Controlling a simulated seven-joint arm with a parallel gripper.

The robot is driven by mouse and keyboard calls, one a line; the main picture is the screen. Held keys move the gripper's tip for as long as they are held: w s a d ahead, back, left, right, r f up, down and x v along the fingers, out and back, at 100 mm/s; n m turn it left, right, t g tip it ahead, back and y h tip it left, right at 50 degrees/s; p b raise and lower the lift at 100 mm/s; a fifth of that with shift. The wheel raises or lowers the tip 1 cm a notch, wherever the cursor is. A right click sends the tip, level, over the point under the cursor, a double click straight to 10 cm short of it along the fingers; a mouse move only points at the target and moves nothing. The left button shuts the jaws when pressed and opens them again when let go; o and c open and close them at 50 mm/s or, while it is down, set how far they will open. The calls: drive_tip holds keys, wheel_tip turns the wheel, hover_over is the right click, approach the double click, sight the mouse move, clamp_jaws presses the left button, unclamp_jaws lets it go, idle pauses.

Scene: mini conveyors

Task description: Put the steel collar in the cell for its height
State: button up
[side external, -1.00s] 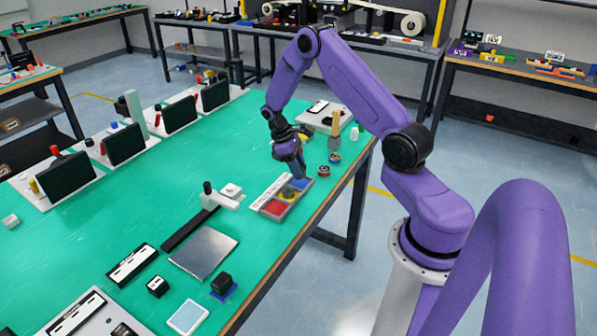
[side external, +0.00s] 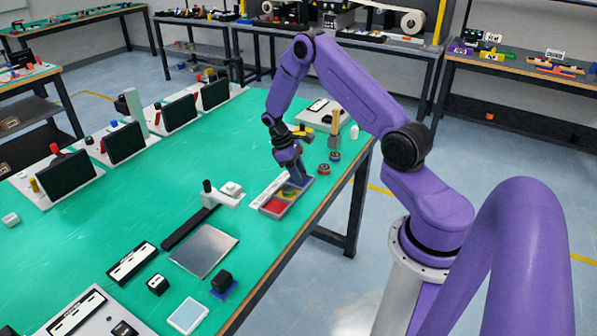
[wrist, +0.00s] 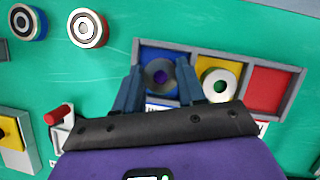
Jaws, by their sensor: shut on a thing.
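My gripper (wrist: 160,88) is shut on a dark grey steel collar (wrist: 149,78), with one finger on each side. The red cell (wrist: 270,82) looks empty. In the side view my gripper (side external: 297,178) is low at the tray's far end and hides the collar.
A red-rimmed ring (wrist: 88,28) and a blue-rimmed ring (wrist: 28,22) lie on the green table outside the tray. A white-armed fixture (side external: 222,197) is left of the tray. The table's edge is close on the right.

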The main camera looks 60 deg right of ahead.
drive_tip(key=o, duration=1.2)
drive_tip(key=shift+c, duration=0.2)
drive_tip(key=v, duration=1.3)
drive_tip(key=s+a+r+n+t, duration=0.1)
drive_tip(key=a+r, duration=0.2)
drive_tip(key=a, duration=0.3)
drive_tip(key=s+a+r+n+t, duration=0.1)
drive_tip(key=s+a+r, duration=0.15)
drive_tip(key=a, duration=0.35)
drive_tip(key=s+a+r+n+t, duration=0.1)
drive_tip(key=s+a+r+n, duration=0.15)
drive_tip(key=s+a, duration=0.5)
drive_tip(key=s+a+r+n+t, duration=0.1)
drive_tip(key=s+a+r+n, duration=0.15)
drive_tip(key=s+a, duration=0.5)
drive_tip(key=s+d+n+y, duration=0.1)
drive_tip(key=s+n, duration=0.1)
drive_tip(key=s, duration=1)
drive_tip(key=shift+s+t+y, duration=0.2)
drive_tip(key=shift+t+y, duration=0.1)
drive_tip(key=shift+y, duration=0.1)
drive_tip(key=shift+d+r, duration=0.1)
drive_tip(key=shift+r, duration=0.05)
